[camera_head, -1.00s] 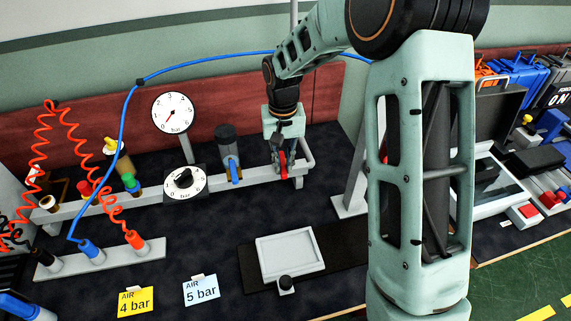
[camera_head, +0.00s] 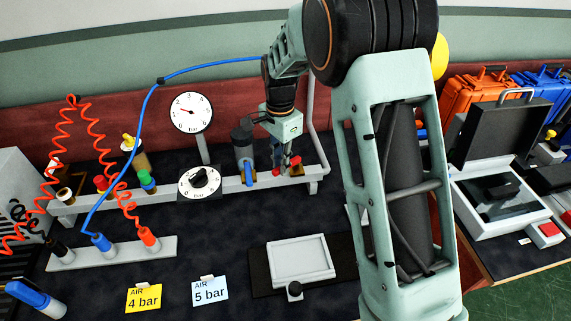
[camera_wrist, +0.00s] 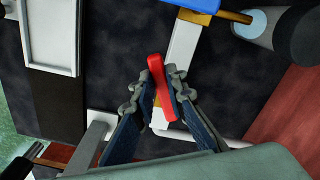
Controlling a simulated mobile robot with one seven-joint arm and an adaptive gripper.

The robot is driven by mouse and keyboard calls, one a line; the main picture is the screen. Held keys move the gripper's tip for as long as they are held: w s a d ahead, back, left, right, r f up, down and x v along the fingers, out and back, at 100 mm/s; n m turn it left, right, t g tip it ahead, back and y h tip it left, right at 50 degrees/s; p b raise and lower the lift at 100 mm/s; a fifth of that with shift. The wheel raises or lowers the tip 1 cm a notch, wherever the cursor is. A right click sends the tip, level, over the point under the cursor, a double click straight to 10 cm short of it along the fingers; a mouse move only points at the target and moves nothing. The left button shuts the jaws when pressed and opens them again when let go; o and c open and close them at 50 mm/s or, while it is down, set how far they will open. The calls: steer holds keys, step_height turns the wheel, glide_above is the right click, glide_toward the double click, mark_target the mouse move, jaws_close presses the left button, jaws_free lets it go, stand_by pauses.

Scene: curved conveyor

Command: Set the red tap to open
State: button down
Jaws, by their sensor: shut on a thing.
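The red tap (camera_head: 297,161) is on the grey pipe rail at the back of the bench, right of the blue-handled tap (camera_head: 248,173). In the wrist view its red handle (camera_wrist: 155,70) runs slantwise beside and over the pale pipe, not fully in line with it. My gripper (camera_wrist: 161,93) is shut on the red handle, one finger on each side. In the head view my gripper (camera_head: 286,160) reaches down from above and partly hides the tap. Whether the tap is open cannot be told.
A round pressure gauge (camera_head: 191,113) and a black dial (camera_head: 200,181) stand left of the taps. A dark cylinder (camera_head: 242,142) stands close beside my gripper. A blue hose (camera_head: 152,105) arches overhead. A pale tray (camera_head: 300,262) lies in front. Dark bench top is free between.

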steer(key=m, duration=0.1)
steer(key=w+m, duration=0.1)
steer(key=shift+w+a+r+m+p, duration=0.1)
steer(key=shift+a+r+m+p, duration=0.05)
steer(key=shift+a+m+p, duration=0.2)
steer(key=shift+w+a+m+p, duration=0.15)
steer(key=shift+w+m+p, duration=0.2)
steer(key=shift+m, duration=0.45)
steer(key=shift+w+a+m+p, duration=0.1)
steer(key=shift+w+m+p, duration=0.2)
steer(key=shift+m, duration=0.45)
steer(key=shift+w, duration=0.1)
steer(key=c, duration=1.9)
jaws_free()
steer(key=shift+c, duration=0.2)
step_height(320, 180, up, 12)
